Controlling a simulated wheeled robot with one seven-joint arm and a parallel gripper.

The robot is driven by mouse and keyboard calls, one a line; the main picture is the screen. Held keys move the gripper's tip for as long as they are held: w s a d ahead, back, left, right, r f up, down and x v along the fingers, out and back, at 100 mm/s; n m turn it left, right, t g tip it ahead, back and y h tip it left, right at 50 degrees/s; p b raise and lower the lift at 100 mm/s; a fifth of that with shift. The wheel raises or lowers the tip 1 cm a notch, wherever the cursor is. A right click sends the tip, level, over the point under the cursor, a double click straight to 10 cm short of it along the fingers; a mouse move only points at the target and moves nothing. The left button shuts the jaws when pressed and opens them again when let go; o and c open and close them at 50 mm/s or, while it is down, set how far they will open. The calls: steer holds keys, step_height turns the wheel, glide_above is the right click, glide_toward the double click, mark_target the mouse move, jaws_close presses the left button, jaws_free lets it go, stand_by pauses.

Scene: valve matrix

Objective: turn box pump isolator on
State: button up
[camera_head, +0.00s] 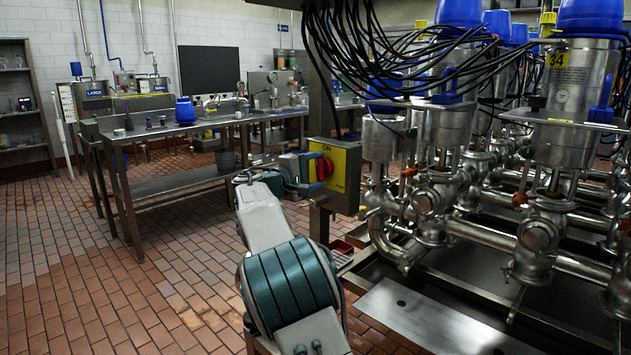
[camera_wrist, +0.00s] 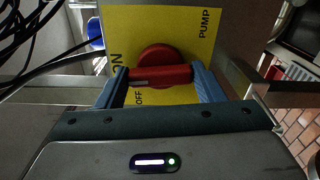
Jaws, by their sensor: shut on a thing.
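The pump isolator box has a yellow face (camera_head: 345,170) with a red rotary knob (camera_head: 322,167), mounted on a post beside the pipework. In the wrist view its yellow plate (camera_wrist: 190,25) reads PUMP, ON and OFF. The red knob's bar (camera_wrist: 165,76) runs across the picture, with its left end between the ON and OFF marks, and a small pale mark on it. My gripper (camera_head: 307,172) reaches the box from the left. In the wrist view my gripper (camera_wrist: 160,82) has its two blue fingers shut on the ends of the bar.
Steel valves and pipes (camera_head: 480,215) with blue tops crowd the right side. Black cables (camera_head: 390,50) hang above the box. A steel bench (camera_head: 190,127) stands behind at left. Brick floor (camera_head: 120,270) is open at left.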

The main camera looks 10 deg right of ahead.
steer(key=shift+f+m+b, duration=0.1)
steer(key=shift+m+b, duration=0.35)
steer(key=shift+m, duration=0.15)
steer(key=o, duration=1)
steer(key=p+v, duration=0.1)
steer(key=v, duration=1.3)
steer(key=shift+d, duration=0.1)
